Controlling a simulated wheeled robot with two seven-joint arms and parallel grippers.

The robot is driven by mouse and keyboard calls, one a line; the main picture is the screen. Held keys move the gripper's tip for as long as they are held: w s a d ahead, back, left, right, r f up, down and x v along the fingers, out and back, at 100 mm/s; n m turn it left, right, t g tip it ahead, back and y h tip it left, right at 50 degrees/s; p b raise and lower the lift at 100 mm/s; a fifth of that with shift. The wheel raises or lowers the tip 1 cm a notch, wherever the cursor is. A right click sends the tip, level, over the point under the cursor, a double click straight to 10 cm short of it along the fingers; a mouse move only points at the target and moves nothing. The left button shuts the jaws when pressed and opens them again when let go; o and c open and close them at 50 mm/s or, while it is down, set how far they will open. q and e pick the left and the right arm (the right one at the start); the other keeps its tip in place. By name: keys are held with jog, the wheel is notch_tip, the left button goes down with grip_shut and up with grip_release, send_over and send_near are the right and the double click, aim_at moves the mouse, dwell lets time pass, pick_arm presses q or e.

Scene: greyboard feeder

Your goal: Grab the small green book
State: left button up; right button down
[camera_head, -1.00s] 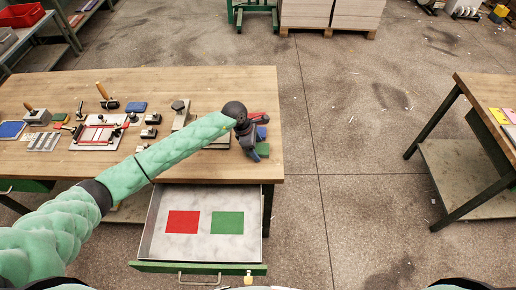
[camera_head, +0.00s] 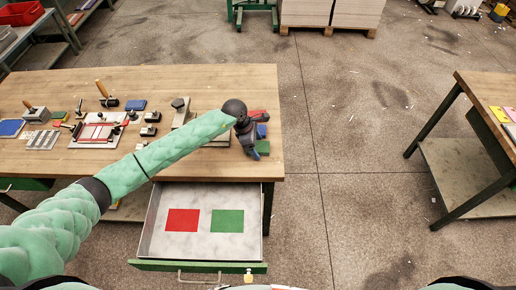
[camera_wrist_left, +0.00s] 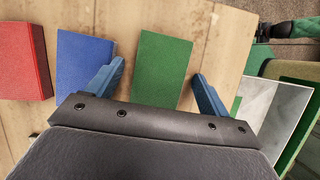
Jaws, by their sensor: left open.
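The small green book (camera_wrist_left: 161,72) lies on the wooden table, between the two blue fingers of my left gripper (camera_wrist_left: 158,90) as the left wrist view shows it. The fingers are spread, with a gap to the book on each side, and the gripper is open and empty. In the head view the green book (camera_head: 263,147) is near the table's right front corner, partly hidden by my left gripper (camera_head: 253,153). I cannot tell the exact height of the fingertips over the table. My right gripper is not in view.
A blue book (camera_wrist_left: 82,65) lies close beside the left finger, and a red book (camera_wrist_left: 24,60) is further left. An open drawer (camera_head: 152,235) below the table holds a red and a green patch. Tools and a clamp frame fill the table's left part.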

pick_arm(q)
jog(key=shift+a+f+b, duration=0.1)
jog(key=shift+f+b, duration=0.15)
jog(key=shift+b, duration=0.1)
jog(key=shift+s+r, duration=0.1)
jog(key=shift+s, duration=0.1)
jog(key=c, duration=1)
jog(key=shift+w, duration=0.1)
jog(key=shift+c, duration=0.5)
